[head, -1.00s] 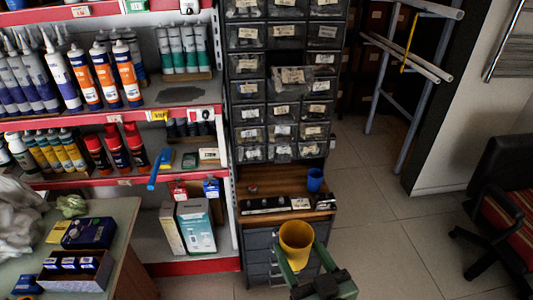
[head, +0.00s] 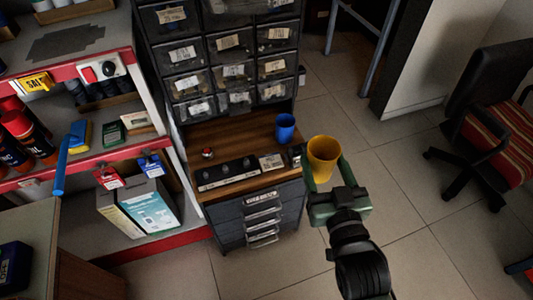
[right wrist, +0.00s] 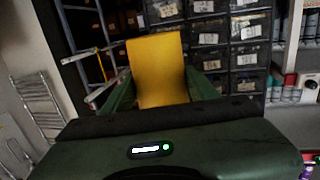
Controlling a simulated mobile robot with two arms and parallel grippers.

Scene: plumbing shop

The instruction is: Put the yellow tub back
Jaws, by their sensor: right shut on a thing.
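The yellow tub (head: 322,158) is held upright between the green fingers of my right gripper (head: 325,175), in front of and to the right of the wooden shelf top of the drawer cabinet. In the right wrist view the tub (right wrist: 157,70) fills the space between the fingers of the gripper (right wrist: 155,95). The wooden top (head: 240,133) carries a blue cup (head: 285,128) near its right back side and a dark strip with knobs (head: 228,173) along its front. My left gripper is not in view.
Small-parts drawers (head: 230,72) rise behind the wooden top, and grey drawers (head: 262,215) are below it. A red-edged shelf (head: 100,160) with boxes and bottles stands at left. A black chair (head: 490,100) is at right. The floor between is clear.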

